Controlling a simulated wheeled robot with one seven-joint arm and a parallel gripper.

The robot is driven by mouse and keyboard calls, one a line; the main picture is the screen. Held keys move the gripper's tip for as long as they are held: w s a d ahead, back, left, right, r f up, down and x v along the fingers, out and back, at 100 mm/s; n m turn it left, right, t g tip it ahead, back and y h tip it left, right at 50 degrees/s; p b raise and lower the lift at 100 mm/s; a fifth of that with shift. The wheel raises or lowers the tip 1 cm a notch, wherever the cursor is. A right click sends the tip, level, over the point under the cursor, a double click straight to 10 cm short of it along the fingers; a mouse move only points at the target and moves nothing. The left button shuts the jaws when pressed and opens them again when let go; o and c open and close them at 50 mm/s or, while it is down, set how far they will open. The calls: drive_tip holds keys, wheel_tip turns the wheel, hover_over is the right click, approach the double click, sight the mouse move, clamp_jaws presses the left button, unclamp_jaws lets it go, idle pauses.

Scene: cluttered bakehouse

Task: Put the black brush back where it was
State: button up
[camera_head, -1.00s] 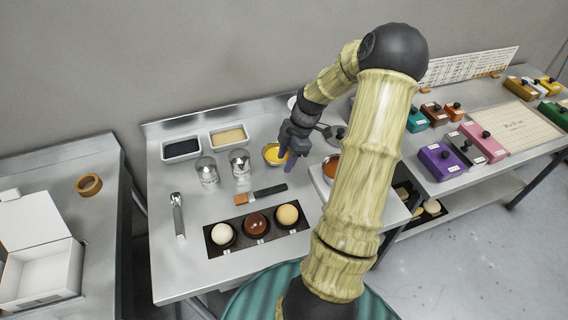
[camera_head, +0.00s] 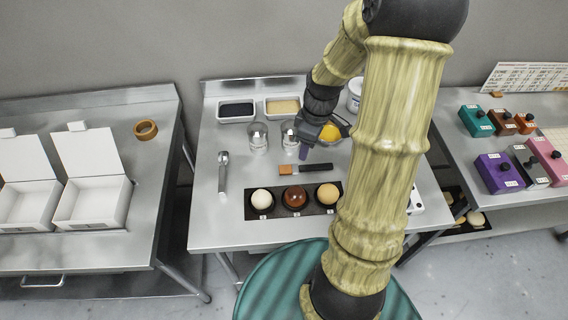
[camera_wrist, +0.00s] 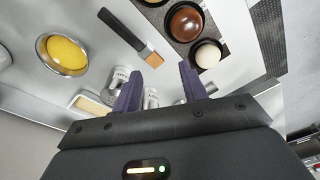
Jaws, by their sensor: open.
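The black brush (camera_head: 318,168) lies flat on the steel table, its black handle to the right and its tan bristle end to the left. It lies between the glass jars and the dark tray of round balls. In the wrist view the brush (camera_wrist: 122,30) shows ahead of the fingers, bristle end nearest. My gripper (camera_head: 303,152) is open and empty above the table, just behind the brush in the head view.
The dark tray (camera_head: 251,213) with three balls lies in front of the brush. Two glass jars (camera_head: 258,138) and a yellow-filled bowl (camera_head: 342,140) stand behind it. A metal utensil (camera_head: 223,174) lies left. Two bins (camera_head: 236,118) stand at the back. The front strip of table is bare.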

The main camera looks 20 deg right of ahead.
drive_tip(key=s+a+r+m+t, duration=0.1)
drive_tip(key=s+a+r+m, duration=0.1)
drive_tip(key=s+a+m, duration=0.2)
drive_tip(key=s+a+r+m+t+h, duration=0.1)
drive_tip(key=s+a+r+m, duration=0.2)
drive_tip(key=s+a+m, duration=0.1)
drive_tip(key=shift+a+r+m, duration=0.2)
drive_tip(key=shift+a+m, duration=0.3)
drive_tip(key=shift+a, duration=0.7)
